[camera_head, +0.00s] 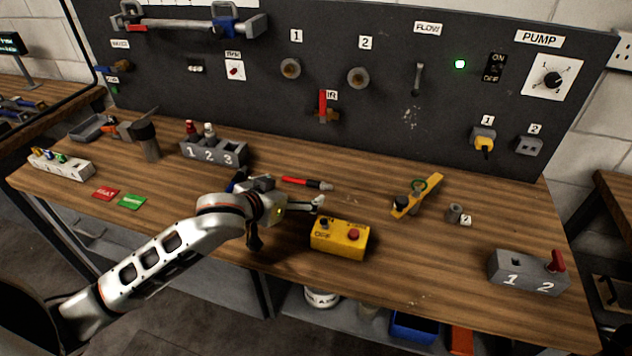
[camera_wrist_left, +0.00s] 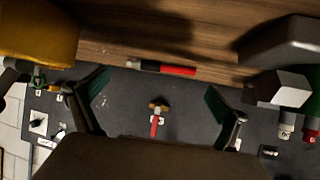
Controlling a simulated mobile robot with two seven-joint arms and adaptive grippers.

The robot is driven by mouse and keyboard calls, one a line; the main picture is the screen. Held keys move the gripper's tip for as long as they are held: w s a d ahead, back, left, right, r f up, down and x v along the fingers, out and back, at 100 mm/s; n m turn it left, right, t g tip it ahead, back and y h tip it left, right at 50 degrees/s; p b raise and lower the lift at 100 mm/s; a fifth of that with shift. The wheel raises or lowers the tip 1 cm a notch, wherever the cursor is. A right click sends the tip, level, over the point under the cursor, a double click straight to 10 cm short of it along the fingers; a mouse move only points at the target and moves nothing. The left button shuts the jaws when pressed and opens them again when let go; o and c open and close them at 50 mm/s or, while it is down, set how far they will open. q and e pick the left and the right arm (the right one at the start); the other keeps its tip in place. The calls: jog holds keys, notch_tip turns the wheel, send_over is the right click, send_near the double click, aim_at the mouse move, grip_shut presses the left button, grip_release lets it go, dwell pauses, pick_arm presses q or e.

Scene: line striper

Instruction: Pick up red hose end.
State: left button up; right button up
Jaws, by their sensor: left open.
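The red hose end (camera_head: 307,183) lies on the wooden workbench, a thin red piece with a dark and metallic tip at its right. It also shows in the left wrist view (camera_wrist_left: 165,68), lying flat beyond the fingers. My left gripper (camera_head: 287,222) is open and empty, above the bench on the near side of the hose end. Its two fingers are spread wide in the left wrist view (camera_wrist_left: 160,100), and the hose end lies across the gap between them, apart from both. My right gripper is not in view.
A yellow button box (camera_head: 325,242) stands close to the right of my left gripper. A grey numbered holder (camera_head: 228,157) with bottles stands behind left. A yellow tool (camera_head: 425,192) and a grey two-slot block (camera_head: 500,272) are at right. The dark panel (camera_head: 400,130) rises behind the bench.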

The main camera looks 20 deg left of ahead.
aim_at(306, 181)
pick_arm(q)
jog(key=x, duration=0.6)
jog(key=shift+w+r, duration=0.25)
jog(key=shift+w, duration=0.2)
jog(key=shift+c, duration=0.4)
jog(key=c, duration=1)
